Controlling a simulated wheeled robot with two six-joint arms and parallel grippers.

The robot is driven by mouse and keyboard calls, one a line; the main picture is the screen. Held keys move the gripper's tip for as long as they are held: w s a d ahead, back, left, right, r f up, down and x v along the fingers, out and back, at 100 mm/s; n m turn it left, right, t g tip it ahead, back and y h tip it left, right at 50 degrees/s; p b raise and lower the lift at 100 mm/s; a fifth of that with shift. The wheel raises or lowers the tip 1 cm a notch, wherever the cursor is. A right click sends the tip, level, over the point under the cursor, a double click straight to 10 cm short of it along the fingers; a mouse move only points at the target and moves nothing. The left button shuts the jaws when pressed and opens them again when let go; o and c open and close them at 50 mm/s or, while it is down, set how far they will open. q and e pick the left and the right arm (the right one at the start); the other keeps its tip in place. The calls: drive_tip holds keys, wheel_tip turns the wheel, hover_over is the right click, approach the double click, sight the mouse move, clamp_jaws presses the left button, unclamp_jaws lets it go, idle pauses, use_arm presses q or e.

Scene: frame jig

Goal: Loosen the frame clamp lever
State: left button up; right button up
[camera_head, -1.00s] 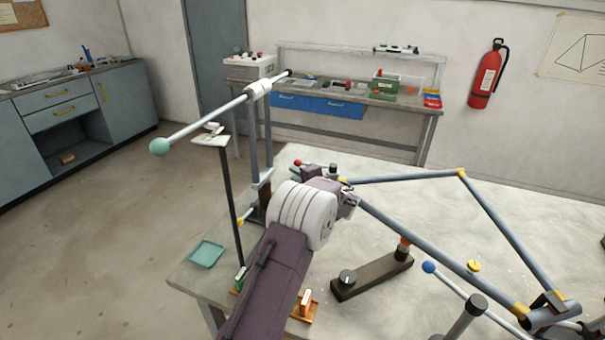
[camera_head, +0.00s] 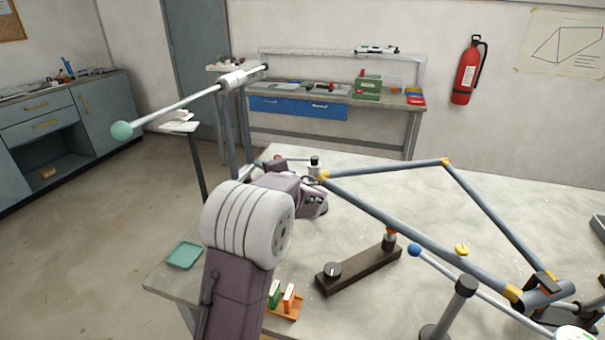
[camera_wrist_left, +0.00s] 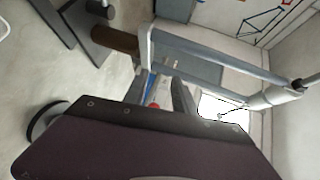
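The bike-like tube frame (camera_head: 400,222) lies over the table. My left gripper (camera_head: 276,168) is at that end, partly hidden behind my own wrist. In the left wrist view the two grey fingers (camera_wrist_left: 163,98) stand apart. A small red piece (camera_wrist_left: 153,104) shows between them; I cannot tell whether they touch it. My right gripper is not in view.
A long rod with a teal ball (camera_head: 122,131) sticks out at the left on a post stand. A teal tray (camera_head: 184,255) and an orange holder (camera_head: 285,306) are near the table's left edge. A dark block (camera_head: 358,268) and a blue-ball rod (camera_head: 415,250) are right of my arm.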

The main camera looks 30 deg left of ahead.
use_arm(q)
drive_tip(key=shift+s+a+r+b, duration=0.1)
drive_tip(key=shift+s+a+b, duration=0.15)
drive_tip(key=shift+s, duration=0.35)
drive_tip(key=shift+s+a+r+b, duration=0.15)
drive_tip(key=shift+s+b, duration=0.15)
drive_tip(key=shift+s, duration=0.3)
drive_tip(key=b+v, duration=0.1)
drive_tip(key=v, duration=0.8)
